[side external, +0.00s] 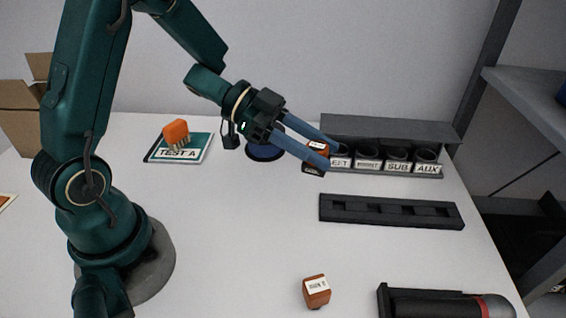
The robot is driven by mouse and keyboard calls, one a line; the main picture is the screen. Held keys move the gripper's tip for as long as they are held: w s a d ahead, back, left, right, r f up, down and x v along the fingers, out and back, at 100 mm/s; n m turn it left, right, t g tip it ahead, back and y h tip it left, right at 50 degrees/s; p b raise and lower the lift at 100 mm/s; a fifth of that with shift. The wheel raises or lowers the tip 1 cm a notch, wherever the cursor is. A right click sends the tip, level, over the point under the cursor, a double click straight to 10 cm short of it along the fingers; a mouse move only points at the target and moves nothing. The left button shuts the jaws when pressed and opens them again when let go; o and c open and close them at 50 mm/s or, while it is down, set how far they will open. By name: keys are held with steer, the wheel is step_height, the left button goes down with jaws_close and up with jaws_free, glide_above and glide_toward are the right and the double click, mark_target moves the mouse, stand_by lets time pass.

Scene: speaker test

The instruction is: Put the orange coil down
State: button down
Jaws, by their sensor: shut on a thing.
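My gripper (331,157) is shut on a small orange block with a white label on top, which I take to be the orange coil (319,151). My blue fingers cover part of it. It is at the left end of the row of labelled cups, in front of the grey rack. I cannot tell whether its underside touches the table. A similar orange-brown block (316,291) with a white label stands on the table at the front. Another orange piece (176,131) with pale prongs lies on a green "TEST A" booklet (196,151).
The grey rack (390,127) holds several dark cups labelled SUB, AUX and others. A black slotted strip (390,211) lies in front. A dark cylinder in a holder (445,303) is at front right. A blue disc (264,153) is behind my gripper. The middle of the table is clear.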

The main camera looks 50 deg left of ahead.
steer(key=s+a+n+t+y, duration=0.3)
steer(key=a, duration=1.3)
steer(key=w+d+f, duration=0.1)
steer(key=d+f, duration=0.1)
steer(key=d, duration=0.1)
steer(key=w+d+f, duration=0.2)
steer(key=d+f, duration=0.1)
steer(key=d, duration=0.1)
steer(key=w+d+f, duration=0.1)
steer(key=d+f, duration=0.1)
steer(key=d, duration=0.1)
steer(key=shift+w+d+f, duration=0.15)
steer(key=shift+w, duration=0.15)
steer(key=shift+f, duration=2)
steer(key=shift+f, duration=0.1)
steer(key=shift+c, duration=2.2)
jaws_free()
steer(key=shift+r, duration=0.2)
steer(key=v, duration=1.2)
steer(key=shift+f, duration=0.25)
